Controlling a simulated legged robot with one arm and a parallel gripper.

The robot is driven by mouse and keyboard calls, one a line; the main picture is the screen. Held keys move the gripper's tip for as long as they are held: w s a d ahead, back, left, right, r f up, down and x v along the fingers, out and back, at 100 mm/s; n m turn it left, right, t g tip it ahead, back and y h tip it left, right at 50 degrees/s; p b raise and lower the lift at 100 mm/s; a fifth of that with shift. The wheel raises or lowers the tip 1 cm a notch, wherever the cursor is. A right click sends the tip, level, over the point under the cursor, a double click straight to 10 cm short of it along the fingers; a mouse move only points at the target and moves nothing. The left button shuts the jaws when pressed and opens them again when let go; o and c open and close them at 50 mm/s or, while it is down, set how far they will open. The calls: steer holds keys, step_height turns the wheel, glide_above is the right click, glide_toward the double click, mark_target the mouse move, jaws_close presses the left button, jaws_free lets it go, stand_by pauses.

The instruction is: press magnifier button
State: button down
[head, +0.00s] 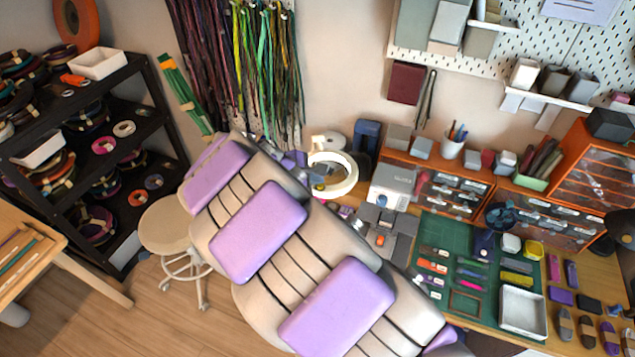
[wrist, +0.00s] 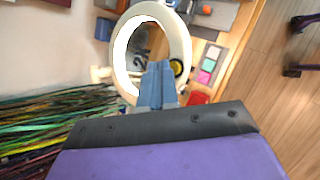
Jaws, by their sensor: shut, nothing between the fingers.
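The magnifier (head: 352,173) is a white ring lamp over the back of the workbench, just right of the end of my arm in the head view. In the wrist view its bright ring (wrist: 184,45) fills the top middle. My gripper (wrist: 157,66) is shut and empty, its blue-grey fingers overlapping the ring's lower opening in the picture. Whether they touch it, I cannot tell. In the head view my gripper (head: 294,160) is partly hidden behind my arm, close to the ring's left side. I cannot clearly make out the button.
Hanging cords (head: 240,70) cover the wall left of the magnifier. A white box (head: 392,186) and orange drawer units (head: 455,190) stand to its right. A green cutting mat (head: 440,238) carries several tools. A round stool (head: 170,225) stands left of my arm.

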steer(key=shift+r, duration=0.15)
step_height(320, 180, up, 6)
steer(key=p, duration=0.4)
stand_by(0.4)
steer(key=shift+d, duration=0.15)
steer(key=s+d+f+m+g+b, duration=0.1)
steer(key=s+d+m+g+b, duration=0.45)
steer(key=s+d+m, duration=0.8)
steer(key=s+d+f+m+g+y+b, duration=0.1)
steer(key=s+f+m+y+b, duration=0.1)
steer(key=s, duration=1)
steer(key=s+d+f+m+g+y+b, duration=0.2)
steer(key=s+f+y+b, duration=0.2)
steer(key=s, duration=0.9)
step_height(320, 180, down, 3)
steer(key=shift+s+d+r+m+b, duration=0.2)
steer(key=shift+d+m+b, duration=0.15)
steer(key=shift+b, duration=0.8)
